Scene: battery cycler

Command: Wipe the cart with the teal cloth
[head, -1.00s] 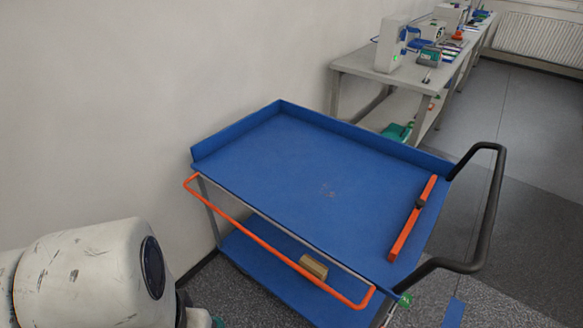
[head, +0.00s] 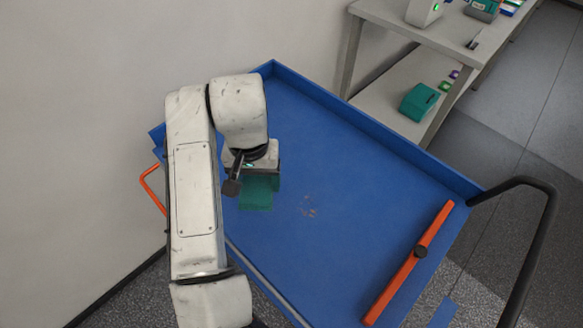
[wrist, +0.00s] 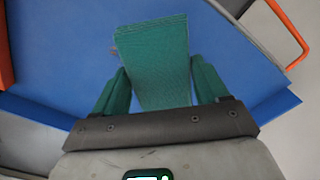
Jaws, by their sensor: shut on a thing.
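The cart (head: 350,170) has a blue top tray with raised edges. My gripper (head: 256,172) is over the left part of the tray, pointing down. It is shut on the teal cloth (head: 257,194), which hangs as a flat folded piece below the jaws. In the wrist view the cloth (wrist: 153,62) lies between two teal fingers, with the blue tray (wrist: 60,60) behind it. Whether the cloth touches the tray is unclear. A faint brownish smudge (head: 308,208) is on the tray, just right of the cloth; part of it shows beside the cloth in the wrist view.
An orange bar with a dark knob (head: 408,265) lies along the tray's right side. A black push handle (head: 540,225) sticks out at the right. An orange rail (head: 152,188) is on the left side. A wall stands behind; a grey bench (head: 395,22) is at upper right.

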